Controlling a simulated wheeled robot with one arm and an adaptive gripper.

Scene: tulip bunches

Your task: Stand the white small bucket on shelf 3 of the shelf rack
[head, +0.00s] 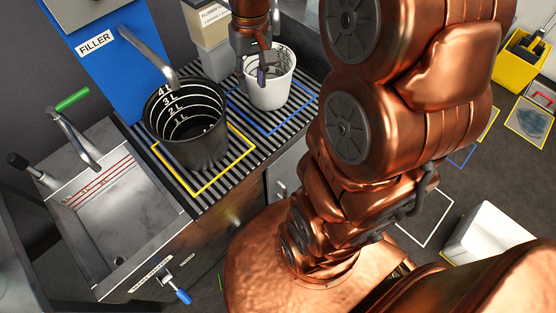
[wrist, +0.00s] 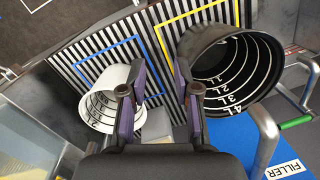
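The white small bucket (head: 270,82) stands upright inside a blue outline on a striped, slatted counter, right of the black bucket. It has dark level marks inside and looks empty. In the wrist view the white bucket (wrist: 98,108) is on the left. My gripper (head: 262,72) is at its left rim in the head view. In the wrist view my gripper (wrist: 160,88) is open, its fingers apart with nothing visibly held between them. The left finger overlaps the bucket's right rim; I cannot tell whether it touches or reaches inside. I cannot make out the shelf rack.
A larger black bucket (head: 188,125) with litre marks stands in a yellow outline under the blue filler's (head: 105,60) spout. A metal sink (head: 125,205) is at left.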

